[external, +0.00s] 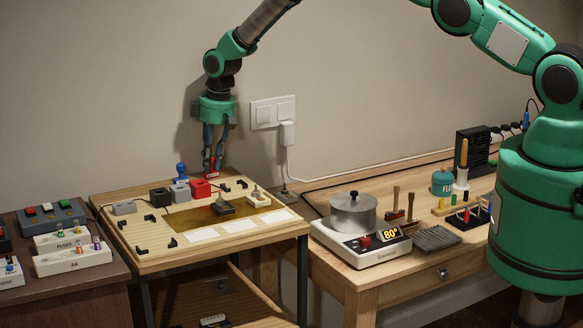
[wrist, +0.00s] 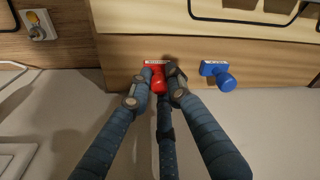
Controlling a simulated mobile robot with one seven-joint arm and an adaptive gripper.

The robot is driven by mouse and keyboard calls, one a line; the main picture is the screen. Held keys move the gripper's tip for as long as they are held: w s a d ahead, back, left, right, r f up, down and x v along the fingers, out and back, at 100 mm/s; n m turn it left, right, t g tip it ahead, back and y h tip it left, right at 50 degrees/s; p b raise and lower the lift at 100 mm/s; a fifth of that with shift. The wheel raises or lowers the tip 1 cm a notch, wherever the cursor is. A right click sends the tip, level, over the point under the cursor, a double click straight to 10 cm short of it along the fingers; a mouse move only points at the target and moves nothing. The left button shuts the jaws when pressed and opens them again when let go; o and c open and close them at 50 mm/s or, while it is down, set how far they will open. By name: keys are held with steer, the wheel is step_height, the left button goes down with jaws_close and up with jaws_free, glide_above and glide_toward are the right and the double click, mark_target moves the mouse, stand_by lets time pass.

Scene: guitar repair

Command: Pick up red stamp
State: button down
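My gripper (external: 213,163) is at the back edge of the small work table in the external view, pointing down. Its fingers close around the red stamp's handle, and the red stamp (external: 212,167) is partly hidden by them. I cannot tell whether its base touches the table. The fingers also show in the wrist view (wrist: 158,88). The blue stamp (wrist: 219,75) stands apart to the right there; it is left of my gripper in the external view (external: 180,173).
The wall with a switch plate (external: 273,111) is close behind. A pot (external: 352,213) is on the right-hand table.

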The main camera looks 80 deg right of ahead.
mark_target(212, 158)
steer(key=shift+r, duration=0.1)
stand_by(0.3)
steer(key=shift+r, duration=0.65)
steer(key=shift+s+r, duration=0.15)
steer(key=shift+r, duration=0.4)
steer(key=shift+s+r, duration=0.15)
steer(key=shift+r, duration=0.35)
steer(key=s+a, duration=0.2)
steer(key=s, duration=0.5)
steer(key=s+a+r+b, duration=0.1)
steer(key=s+a, duration=0.1)
steer(key=s, duration=0.5)
steer(key=shift+s+a+r, duration=0.15)
steer(key=shift+s+r, duration=0.1)
steer(key=shift+s, duration=0.15)
